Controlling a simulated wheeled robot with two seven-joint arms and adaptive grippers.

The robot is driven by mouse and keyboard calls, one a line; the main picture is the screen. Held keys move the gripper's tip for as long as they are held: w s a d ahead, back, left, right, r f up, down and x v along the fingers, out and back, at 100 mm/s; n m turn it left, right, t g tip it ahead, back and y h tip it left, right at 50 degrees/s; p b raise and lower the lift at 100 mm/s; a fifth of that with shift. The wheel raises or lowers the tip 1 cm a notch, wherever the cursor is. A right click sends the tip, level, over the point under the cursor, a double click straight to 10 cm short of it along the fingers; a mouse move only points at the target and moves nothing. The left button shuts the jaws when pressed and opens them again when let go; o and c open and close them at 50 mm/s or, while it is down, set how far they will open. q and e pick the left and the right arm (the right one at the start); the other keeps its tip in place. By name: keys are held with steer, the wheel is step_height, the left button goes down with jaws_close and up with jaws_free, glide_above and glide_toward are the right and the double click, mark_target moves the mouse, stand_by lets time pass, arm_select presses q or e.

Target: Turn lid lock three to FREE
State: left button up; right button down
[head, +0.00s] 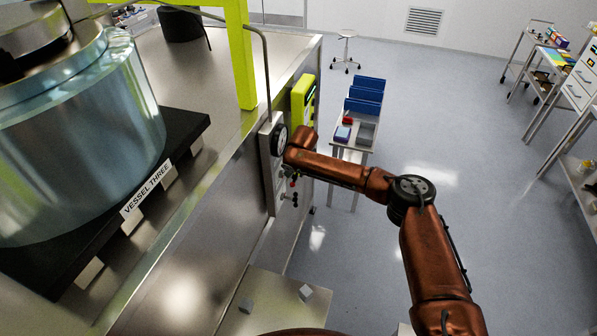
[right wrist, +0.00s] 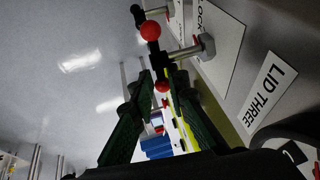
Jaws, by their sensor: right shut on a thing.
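The lid lock panel (head: 267,160) is on the end face of the steel bench in the head view, with small red and black knobs low on it. In the right wrist view, a "LID THREE" label (right wrist: 267,93) and part of a white plate reading "LOCK" (right wrist: 222,40) show. Beside them is a black lock handle (right wrist: 154,52) on a metal shaft, with red balls above and below. My right gripper (right wrist: 161,76) is shut on the handle near its lower red ball. In the head view it is mostly hidden behind my wrist. The handle's setting cannot be read. My left gripper is not in view.
Vessel three (head: 75,130), large and glassy, stands on the bench at left. A yellow-green box (head: 302,100) sits beside the panel. A small table (head: 350,153) with blue bins (head: 366,90) stands beyond my right arm. Open floor (head: 470,130) lies to the right.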

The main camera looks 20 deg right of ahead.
steer(key=c, duration=2.3)
jaws_free()
steer(key=shift+w+a+r, duration=0.15)
steer(key=shift+r, duration=0.1)
steer(key=shift+o, duration=1.4)
steer(key=shift+w+f, duration=0.1)
steer(key=shift+f, duration=0.1)
steer(key=shift+s+r, duration=0.2)
steer(key=shift+r, duration=0.05)
steer(key=v, duration=1.1)
steer(key=shift+r, duration=0.25)
